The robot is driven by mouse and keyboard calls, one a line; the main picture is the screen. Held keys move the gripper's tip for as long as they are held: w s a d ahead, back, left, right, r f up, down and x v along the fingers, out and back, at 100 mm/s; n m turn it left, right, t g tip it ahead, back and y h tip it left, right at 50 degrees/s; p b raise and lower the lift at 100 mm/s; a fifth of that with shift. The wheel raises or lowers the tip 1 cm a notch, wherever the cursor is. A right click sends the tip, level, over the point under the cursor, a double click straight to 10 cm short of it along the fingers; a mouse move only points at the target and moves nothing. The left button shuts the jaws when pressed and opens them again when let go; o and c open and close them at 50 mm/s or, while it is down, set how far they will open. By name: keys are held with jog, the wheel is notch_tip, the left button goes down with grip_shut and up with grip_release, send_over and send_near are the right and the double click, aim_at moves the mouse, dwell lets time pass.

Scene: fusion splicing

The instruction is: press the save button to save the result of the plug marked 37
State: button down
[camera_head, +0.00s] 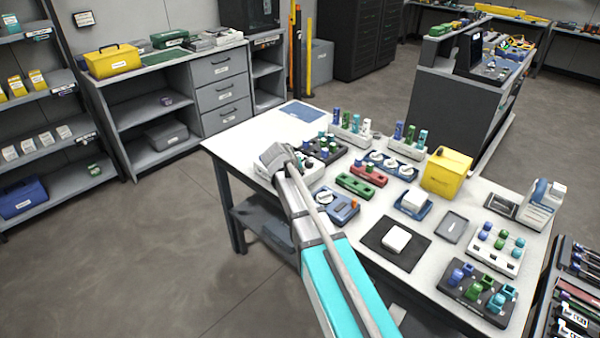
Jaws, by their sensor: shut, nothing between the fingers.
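My arm reaches from the bottom edge to the table's left side. My gripper (274,155) is at its far end, over the left edge of the tabletop; its fingers are too small and hidden to make out, and nothing shows held in it. A white device (311,171) is right beside it, partly covered by the arm. Plugs in blue, green and teal stand in several holders, such as the white block (497,252). I cannot read the number 37 or pick out a save button.
The white table (447,283) is crowded. It bears a yellow box (448,172), a dark mat (380,247), a grey tray (452,227), red (369,173) and green (355,186) blocks, and a dark plug rack (474,302). Shelves stand left; open floor lies left of the table.

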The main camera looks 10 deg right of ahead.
jog(key=shift+r+p, duration=0.7)
jog(key=shift+r, duration=0.1)
notch_tip(320, 180, up, 5)
jog(key=p, duration=0.5)
dwell(1.0)
jog(key=s+f+g+y+p, duration=0.2)
jog(key=s+g+y, duration=0.4)
jog(key=s, duration=2.2)
jog(key=shift+s+m+g+p, duration=0.3)
jog(key=shift+g+p, duration=0.1)
jog(key=shift+p, duration=0.4)
